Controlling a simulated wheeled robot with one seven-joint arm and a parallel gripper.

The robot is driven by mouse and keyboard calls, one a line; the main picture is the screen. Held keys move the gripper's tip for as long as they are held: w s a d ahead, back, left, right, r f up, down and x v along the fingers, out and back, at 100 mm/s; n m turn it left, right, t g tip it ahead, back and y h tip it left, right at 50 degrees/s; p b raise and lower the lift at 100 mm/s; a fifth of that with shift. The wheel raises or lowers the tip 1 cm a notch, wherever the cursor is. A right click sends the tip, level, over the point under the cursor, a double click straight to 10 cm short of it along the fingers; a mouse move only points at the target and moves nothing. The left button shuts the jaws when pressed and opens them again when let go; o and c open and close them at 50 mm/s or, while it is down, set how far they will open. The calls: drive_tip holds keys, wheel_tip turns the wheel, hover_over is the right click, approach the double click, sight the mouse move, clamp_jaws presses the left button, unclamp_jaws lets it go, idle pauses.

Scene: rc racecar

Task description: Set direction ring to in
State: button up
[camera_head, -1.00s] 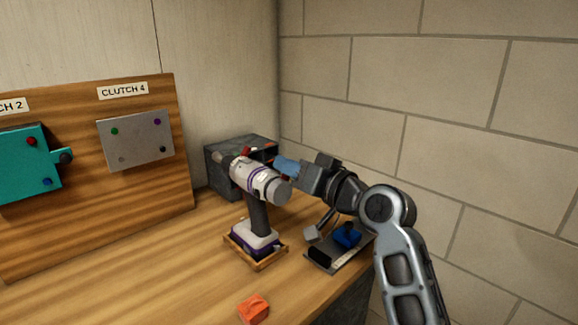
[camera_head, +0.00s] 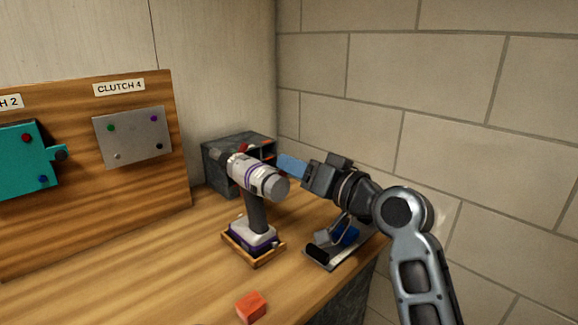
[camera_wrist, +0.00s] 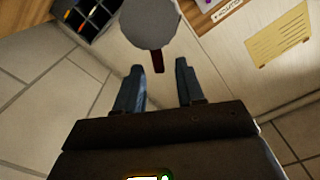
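A white and grey power drill (camera_head: 256,177) with purple bands stands upright in a wooden holder (camera_head: 254,260). A small red tab (camera_head: 244,149) shows on its top side. In the wrist view, the drill's round grey end (camera_wrist: 150,24) is ahead, with a dark red tab (camera_wrist: 157,61) sticking out from it. My gripper (camera_head: 284,164) has blue fingers and is just right of the drill in the head view. In the wrist view, the fingers (camera_wrist: 160,72) are apart and empty, with the dark red tab just beyond the gap between their tips. The ring's marking cannot be read.
A dark bin with compartments (camera_head: 222,160) stands behind the drill. A blue and black device (camera_head: 335,250) sits below my arm. An orange-red block (camera_head: 251,305) lies at the front. A wooden board with a Clutch 4 plate (camera_head: 132,137) is at left. A brick wall bounds the right.

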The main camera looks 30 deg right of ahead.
drive_tip(key=v, duration=0.5)
drive_tip(key=shift+b, duration=0.35)
